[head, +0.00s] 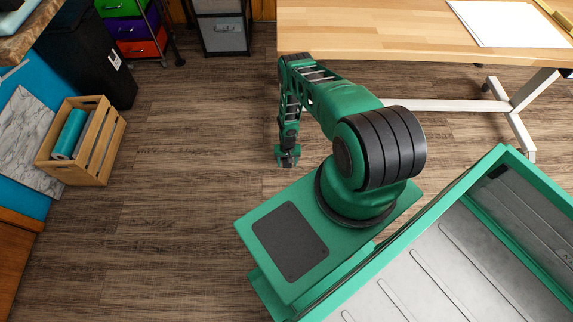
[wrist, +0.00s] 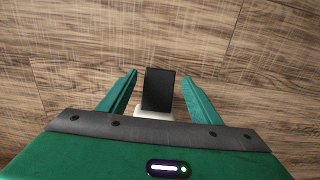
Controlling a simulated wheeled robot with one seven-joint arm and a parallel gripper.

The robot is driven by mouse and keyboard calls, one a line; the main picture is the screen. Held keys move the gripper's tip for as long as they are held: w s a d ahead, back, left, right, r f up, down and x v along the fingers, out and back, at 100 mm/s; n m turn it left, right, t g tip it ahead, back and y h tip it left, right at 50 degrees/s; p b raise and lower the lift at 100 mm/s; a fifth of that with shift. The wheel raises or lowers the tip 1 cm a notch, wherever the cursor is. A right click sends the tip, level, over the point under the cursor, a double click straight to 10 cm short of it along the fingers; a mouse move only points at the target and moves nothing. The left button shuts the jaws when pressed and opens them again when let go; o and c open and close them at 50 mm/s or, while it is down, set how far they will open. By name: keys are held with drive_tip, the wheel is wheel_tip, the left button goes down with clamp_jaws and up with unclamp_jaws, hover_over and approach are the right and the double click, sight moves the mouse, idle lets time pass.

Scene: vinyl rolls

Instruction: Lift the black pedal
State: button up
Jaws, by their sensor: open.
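The black pedal (wrist: 158,89) shows in the wrist view as a dark rectangular plate, with a white part (wrist: 155,115) at its near end. It is over the wooden floor, between the two green fingers of my gripper (wrist: 158,80). The fingers are apart, with a gap on each side of the pedal. The lower part of the pedal is hidden behind the gripper body. In the head view my gripper (head: 287,158) hangs pointing down over the floor. The pedal cannot be made out there.
A wooden crate (head: 100,150) with a teal roll (head: 70,135) stands at the left. A black bin (head: 95,60) and a drawer cart (head: 135,28) are behind it. A wooden table (head: 400,40) with white legs stands at the back right. The floor left of my gripper is clear.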

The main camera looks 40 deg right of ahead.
drive_tip(key=shift+f, duration=0.3)
drive_tip(key=shift+c, duration=0.4)
